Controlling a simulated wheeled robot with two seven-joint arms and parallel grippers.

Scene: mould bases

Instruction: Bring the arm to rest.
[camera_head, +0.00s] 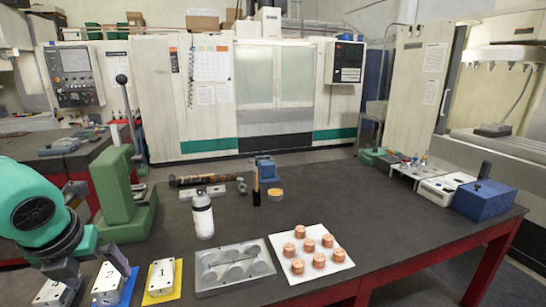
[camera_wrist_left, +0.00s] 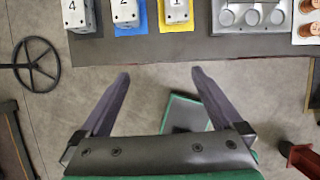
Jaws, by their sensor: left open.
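My left arm comes in from the left in the head view, and its gripper (camera_head: 92,266) hangs near the table's front left. In the left wrist view the gripper (camera_wrist_left: 160,74) is open, with nothing between its fingers; the floor shows between them. White numbered mould bases stand along the table edge: 4 (camera_wrist_left: 76,14), 2 (camera_wrist_left: 124,11) on a blue mat, and 1 (camera_wrist_left: 177,10) on a yellow mat. In the head view, base 1 (camera_head: 161,277) is clear, while the fingers partly cover base 2 (camera_head: 107,286). My right gripper is not in view.
A grey plate with round recesses (camera_head: 205,286) and a white board with copper cylinders (camera_head: 335,266) lie to the right. A white bottle (camera_head: 203,216) and a green press (camera_head: 113,187) stand behind. A blue box (camera_head: 484,200) sits at the far right. The table's middle right is clear.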

